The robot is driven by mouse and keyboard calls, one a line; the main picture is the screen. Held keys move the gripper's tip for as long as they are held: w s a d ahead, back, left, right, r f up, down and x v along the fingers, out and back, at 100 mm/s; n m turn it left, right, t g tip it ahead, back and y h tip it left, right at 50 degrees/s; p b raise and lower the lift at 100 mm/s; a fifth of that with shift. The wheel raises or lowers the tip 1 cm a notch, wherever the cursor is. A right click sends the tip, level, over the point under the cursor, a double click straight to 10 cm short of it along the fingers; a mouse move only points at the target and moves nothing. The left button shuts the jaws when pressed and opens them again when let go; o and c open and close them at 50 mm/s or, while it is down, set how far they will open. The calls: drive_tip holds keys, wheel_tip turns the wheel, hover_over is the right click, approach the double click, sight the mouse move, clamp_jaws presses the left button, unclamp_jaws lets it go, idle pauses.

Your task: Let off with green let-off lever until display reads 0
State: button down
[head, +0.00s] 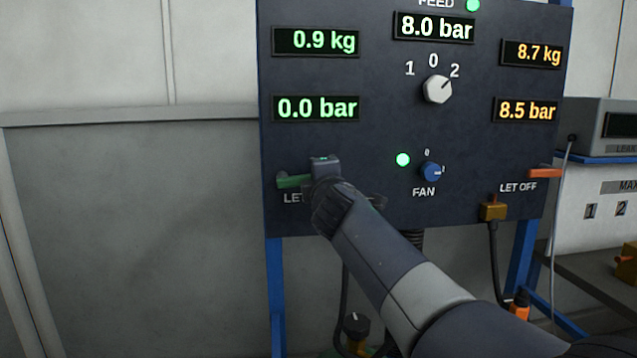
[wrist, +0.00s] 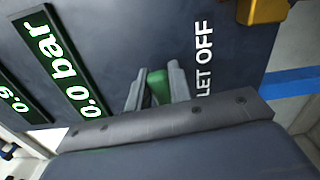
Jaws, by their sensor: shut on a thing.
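The green let-off lever (head: 293,181) is at the lower left of the dark panel, and it also shows in the wrist view (wrist: 159,86). My gripper (head: 325,165) is at the lever, and in the wrist view its two grey fingers are shut on the green lever. Part of the lever is hidden by the gripper in the head view. The green pressure display (head: 317,108) above the lever reads 0.0 bar. The green weight display (head: 316,41) above that reads 0.9 kg.
The orange let-off lever (head: 545,173) sits at the right, below orange displays of 8.7 kg and 8.5 bar (head: 526,110). The feed display (head: 434,28) reads 8.0 bar. A white selector knob (head: 437,90) and blue fan knob (head: 431,171) are mid-panel. Left of the panel is bare wall.

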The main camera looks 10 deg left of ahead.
drive_tip(key=shift+f+m+b, duration=0.45)
drive_tip(key=shift+f+m, duration=0.1)
drive_tip(key=shift+m, duration=0.15)
drive_tip(key=c, duration=1.3)
unclamp_jaws()
drive_tip(key=shift+s, duration=0.1)
drive_tip(key=b+v, duration=0.2)
drive_tip(key=v, duration=0.8)
drive_tip(key=shift+s+d, duration=0.1)
drive_tip(key=shift+s, duration=0.15)
drive_tip(key=p+x, duration=0.2)
drive_tip(key=x, duration=0.9)
drive_tip(key=shift+s+d+r, duration=0.1)
